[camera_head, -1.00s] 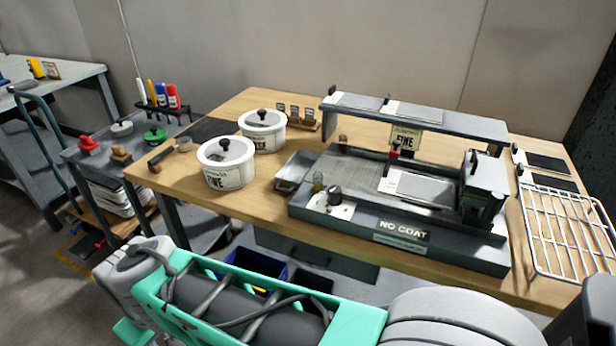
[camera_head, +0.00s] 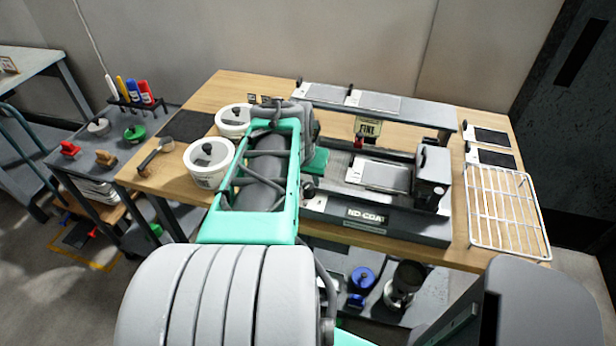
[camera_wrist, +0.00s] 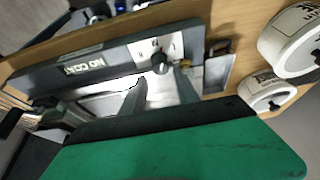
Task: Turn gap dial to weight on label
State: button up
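The coating machine (camera_head: 395,215), marked NO COAT, stands on the wooden bench. Its black gap dial (camera_wrist: 158,66) sits on a white plate (camera_wrist: 172,45) at one end of the machine in the wrist view; in the head view the dial (camera_head: 308,187) shows just beside my arm. A label reading FINE (camera_head: 368,128) hangs under the machine's rear shelf. My gripper (camera_wrist: 160,79) is open, its two grey fingers apart and pointing toward the dial. Whether they touch it I cannot tell. My arm hides the fingers in the head view.
Two white lidded pots (camera_head: 208,162) stand left of my arm. A wire rack (camera_head: 505,205) lies at the bench's right end. A side cart (camera_head: 85,140) with coloured tools stands at the left. The rear shelf (camera_head: 420,108) overhangs the machine.

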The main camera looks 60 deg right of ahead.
aim_at(309, 186)
jog(key=x, duration=0.5)
jog(key=shift+d+f, duration=0.1)
jog(key=shift+f, duration=0.2)
grip_shut()
